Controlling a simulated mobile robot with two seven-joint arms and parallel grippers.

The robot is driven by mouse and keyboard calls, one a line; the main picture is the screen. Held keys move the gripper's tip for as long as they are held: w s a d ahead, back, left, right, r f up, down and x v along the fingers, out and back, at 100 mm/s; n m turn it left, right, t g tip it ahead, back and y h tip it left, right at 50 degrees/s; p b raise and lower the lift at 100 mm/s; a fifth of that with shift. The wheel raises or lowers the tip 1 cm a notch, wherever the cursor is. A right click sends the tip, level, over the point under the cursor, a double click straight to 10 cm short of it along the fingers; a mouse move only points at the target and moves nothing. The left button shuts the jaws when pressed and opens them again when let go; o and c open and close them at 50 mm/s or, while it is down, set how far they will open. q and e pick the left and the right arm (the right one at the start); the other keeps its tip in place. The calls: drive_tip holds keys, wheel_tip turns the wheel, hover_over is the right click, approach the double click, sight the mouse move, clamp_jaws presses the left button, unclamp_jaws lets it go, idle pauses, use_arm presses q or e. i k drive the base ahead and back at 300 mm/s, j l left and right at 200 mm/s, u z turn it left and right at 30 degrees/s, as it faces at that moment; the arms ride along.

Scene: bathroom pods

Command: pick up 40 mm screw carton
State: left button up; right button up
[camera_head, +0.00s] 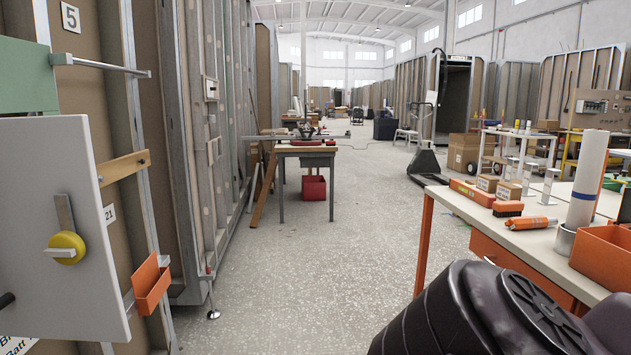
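Two small brown cardboard cartons stand side by side on the white-topped workbench at right, the left carton (487,183) and the right carton (508,190). Their markings are too small to read, so I cannot tell which, if either, is the 40 mm screw carton. A flat orange-red box (470,192) with lettering lies just in front of them. Neither of my grippers shows in this view.
The workbench (455,208) also bears an orange-handled brush (507,208), an orange tool (530,222), a white roll (587,180) and an orange bin (604,258). A large black ribbed body covers the lower right. The grey aisle floor (330,270) is clear; wall panels line the left.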

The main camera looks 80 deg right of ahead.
sight(505, 191)
drive_tip(key=i+l, duration=0.1)
drive_tip(key=l, duration=0.35)
drive_tip(key=i+l, duration=0.15)
drive_tip(key=l, duration=0.25)
drive_tip(key=i+l, duration=0.1)
drive_tip(key=l, duration=0.35)
drive_tip(key=i+l, duration=0.1)
drive_tip(key=l, duration=0.35)
drive_tip(key=i+l+z, duration=0.1)
drive_tip(key=l, duration=0.3)
drive_tip(key=i+l+z, duration=0.1)
drive_tip(key=l, duration=0.3)
drive_tip(key=z, duration=3.8)
drive_tip(key=j, duration=0.1)
